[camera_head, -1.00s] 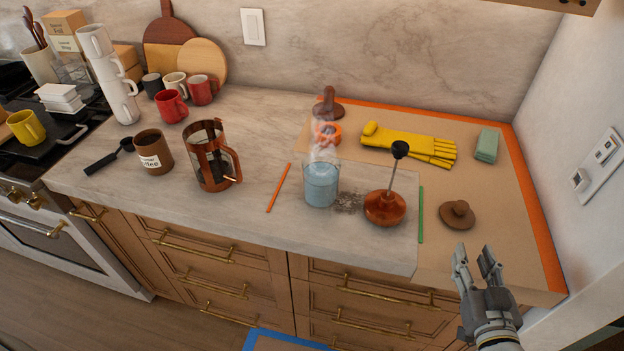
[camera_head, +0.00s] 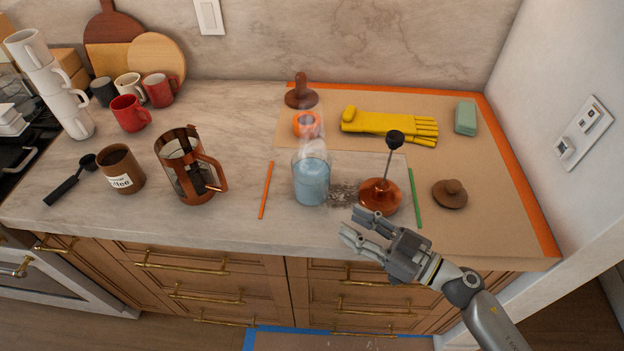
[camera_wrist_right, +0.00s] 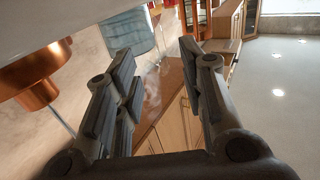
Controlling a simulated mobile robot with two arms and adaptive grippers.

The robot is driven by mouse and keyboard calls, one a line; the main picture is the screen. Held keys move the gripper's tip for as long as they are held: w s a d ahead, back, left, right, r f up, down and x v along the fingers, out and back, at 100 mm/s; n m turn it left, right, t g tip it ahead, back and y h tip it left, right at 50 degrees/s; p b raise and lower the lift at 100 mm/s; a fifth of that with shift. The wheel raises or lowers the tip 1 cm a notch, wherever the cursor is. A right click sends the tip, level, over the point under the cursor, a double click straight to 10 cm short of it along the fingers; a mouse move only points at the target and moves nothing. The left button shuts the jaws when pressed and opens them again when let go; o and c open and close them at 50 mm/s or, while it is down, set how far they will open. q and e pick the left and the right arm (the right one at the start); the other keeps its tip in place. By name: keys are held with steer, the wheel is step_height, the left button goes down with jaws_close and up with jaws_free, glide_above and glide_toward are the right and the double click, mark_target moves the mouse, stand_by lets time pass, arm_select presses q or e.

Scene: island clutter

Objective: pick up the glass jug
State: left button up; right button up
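The glass jug (camera_head: 311,181) is a clear vessel with a narrower, see-through upper part and bluish liquid in its lower part. It stands upright on the counter near the front edge. It also shows at the top of the right wrist view (camera_wrist_right: 129,35), beyond the fingers. My right gripper (camera_head: 350,226) is open and empty at the counter's front edge, to the right of and nearer than the jug, with its fingers pointing left. It is apart from the jug. My left gripper is not in view.
A copper plunger-like tool (camera_head: 380,196) stands just right of the jug, beside a green stick (camera_head: 415,198). An orange stick (camera_head: 266,190) lies left of the jug, then a brown French press (camera_head: 187,170). Orange tape (camera_head: 307,125) lies behind. A brown lidlike object (camera_head: 450,194) sits right.

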mark_target(316, 188)
steer(key=shift+w+a, duration=0.25)
steer(key=shift+a, duration=0.1)
steer(key=x, duration=0.1)
steer(key=p+x, duration=0.1)
steer(key=x, duration=0.2)
steer(key=shift+w+a+r, duration=0.15)
steer(key=shift+a+r, duration=0.1)
steer(key=shift+a, duration=0.1)
steer(key=shift+w+a+f, duration=0.1)
steer(key=shift+w+a, duration=0.05)
steer(key=shift+a, duration=0.15)
steer(key=shift+d, duration=0.1)
steer(key=shift+c, duration=0.2)
jaws_close()
